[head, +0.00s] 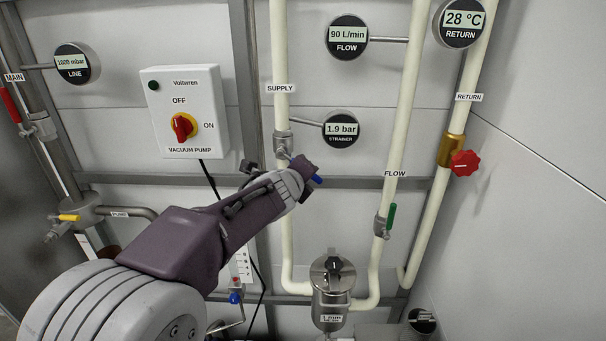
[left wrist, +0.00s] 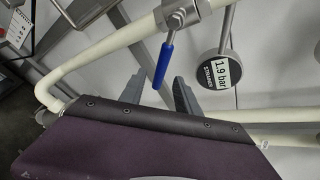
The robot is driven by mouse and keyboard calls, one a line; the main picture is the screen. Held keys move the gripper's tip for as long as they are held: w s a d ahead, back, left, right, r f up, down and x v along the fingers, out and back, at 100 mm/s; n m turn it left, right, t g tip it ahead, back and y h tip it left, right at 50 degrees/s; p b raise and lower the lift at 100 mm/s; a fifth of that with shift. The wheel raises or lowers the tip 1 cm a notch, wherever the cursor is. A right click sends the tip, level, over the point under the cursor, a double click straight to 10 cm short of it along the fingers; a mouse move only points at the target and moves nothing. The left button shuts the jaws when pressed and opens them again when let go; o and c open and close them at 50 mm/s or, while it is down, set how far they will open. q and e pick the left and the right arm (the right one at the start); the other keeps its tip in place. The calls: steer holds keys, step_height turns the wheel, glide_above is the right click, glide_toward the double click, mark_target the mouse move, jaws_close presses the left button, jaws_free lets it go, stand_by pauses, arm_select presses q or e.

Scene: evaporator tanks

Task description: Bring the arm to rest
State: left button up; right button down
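My left arm (head: 215,235) reaches up from the lower left in the head view, with its wrist end in front of the supply pipe (head: 281,60). In the left wrist view my left gripper (left wrist: 160,84) has its two grey fingers spread apart with nothing clamped between them. The blue lever (left wrist: 164,64) of the supply valve (left wrist: 178,14) hangs down near the gap between the fingertips. The lever's blue end (head: 318,180) shows beside the wrist in the head view. I cannot tell whether a finger touches it. My right arm is not in view.
The strainer gauge (head: 341,129) reads 1.9 bar, close to the right of the wrist. A vacuum pump switch box (head: 186,110) is at the left. A green-handled flow valve (head: 382,222), a strainer pot (head: 332,285) and a red return valve knob (head: 465,162) stand to the right.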

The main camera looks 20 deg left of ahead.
arm_select(q)
steer(key=s+d+f+n+g+h, duration=0.1)
steer(key=s+d+f+n+g, duration=0.15)
steer(key=f, duration=0.65)
steer(key=s+d+f+n+g, duration=0.2)
steer(key=s+f+n+g, duration=0.15)
steer(key=f, duration=0.45)
steer(key=s+d+f+n+g+h, duration=0.1)
steer(key=s+d+f+n+g, duration=0.1)
steer(key=s+f+n, duration=0.4)
steer(key=s+d+f+n+g, duration=0.2)
steer(key=s+f+n+g, duration=0.2)
steer(key=s+n, duration=0.7)
step_height(320, 180, down, 2)
steer(key=shift+f+h, duration=0.1)
steer(key=shift+h, duration=0.3)
steer(key=shift+s, duration=0.1)
